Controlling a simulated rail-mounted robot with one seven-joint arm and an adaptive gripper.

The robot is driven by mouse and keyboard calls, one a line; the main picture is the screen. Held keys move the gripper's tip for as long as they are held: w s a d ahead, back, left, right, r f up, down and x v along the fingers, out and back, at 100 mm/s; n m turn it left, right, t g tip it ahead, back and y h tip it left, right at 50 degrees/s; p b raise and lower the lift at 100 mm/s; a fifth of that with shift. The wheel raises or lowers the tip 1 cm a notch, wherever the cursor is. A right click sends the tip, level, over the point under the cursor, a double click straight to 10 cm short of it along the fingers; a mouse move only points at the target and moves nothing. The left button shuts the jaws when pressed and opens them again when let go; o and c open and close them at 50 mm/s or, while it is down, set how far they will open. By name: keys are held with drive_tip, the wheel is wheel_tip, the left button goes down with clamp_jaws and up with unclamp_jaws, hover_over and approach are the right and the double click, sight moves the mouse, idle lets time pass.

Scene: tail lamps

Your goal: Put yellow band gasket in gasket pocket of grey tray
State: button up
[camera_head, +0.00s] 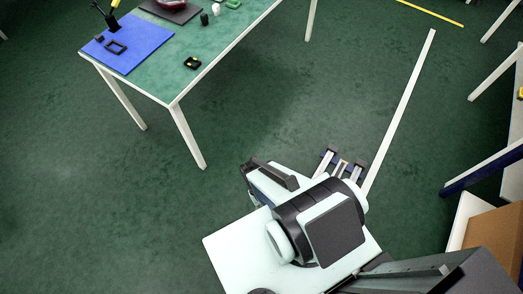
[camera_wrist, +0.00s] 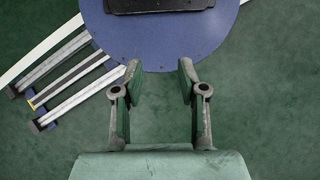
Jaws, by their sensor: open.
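A small dark square piece with yellow on it (camera_head: 192,63), which looks like the yellow band gasket, lies near the right edge of the green-topped table in the head view. A dark grey flat piece (camera_head: 185,16) at the table's back edge, partly cut off, carries a red object; I cannot tell whether it is the grey tray. No gasket pocket can be made out. My gripper (camera_wrist: 158,72) is open and empty in the wrist view, away from the table.
A blue mat (camera_head: 146,36) on the table holds a dark square frame (camera_head: 115,47) and a yellow-and-black tool. A blue round surface (camera_wrist: 175,45) bears a dark object beyond my fingertips. A cardboard-coloured box (camera_head: 493,235) stands right. Green floor separates table and arm.

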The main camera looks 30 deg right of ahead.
sight(189, 62)
drive_tip(key=shift+s, duration=0.1)
idle(0.3)
